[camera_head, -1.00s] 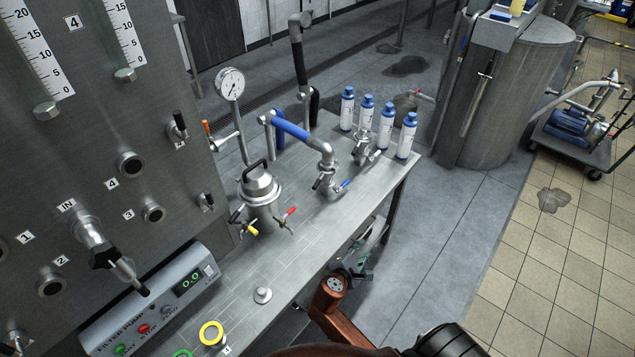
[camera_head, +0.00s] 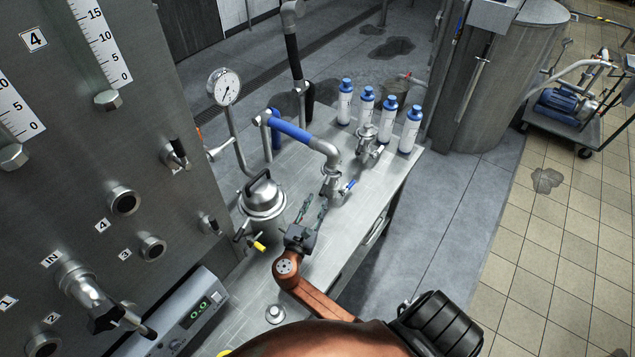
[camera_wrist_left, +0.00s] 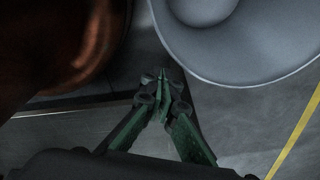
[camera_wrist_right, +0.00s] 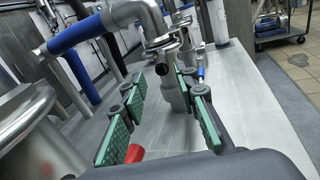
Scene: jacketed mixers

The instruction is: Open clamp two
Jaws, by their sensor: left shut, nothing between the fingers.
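My right gripper (camera_head: 312,207) is open and empty over the bench, beside the lidded steel housing (camera_head: 262,198). In the right wrist view its green-padded fingers (camera_wrist_right: 162,88) are spread apart. A clamp with a blue handle (camera_head: 350,185) sits on the pipe fitting past the fingertips; its handle also shows in the right wrist view (camera_wrist_right: 201,72). A yellow handle (camera_head: 259,246) sticks out low on the housing. A red handle (camera_wrist_right: 135,153) lies close by the left finger. No number shows on any clamp. My left gripper (camera_wrist_left: 162,80) is shut and empty, outside the head view.
A blue-sleeved pipe (camera_head: 290,130) arches over the bench (camera_head: 235,322). Several blue-capped bottles (camera_head: 387,120) stand at the bench's far end. A pressure gauge (camera_head: 224,87) rises behind the housing. A steel panel (camera_head: 60,180) bounds the left. Open floor lies to the right.

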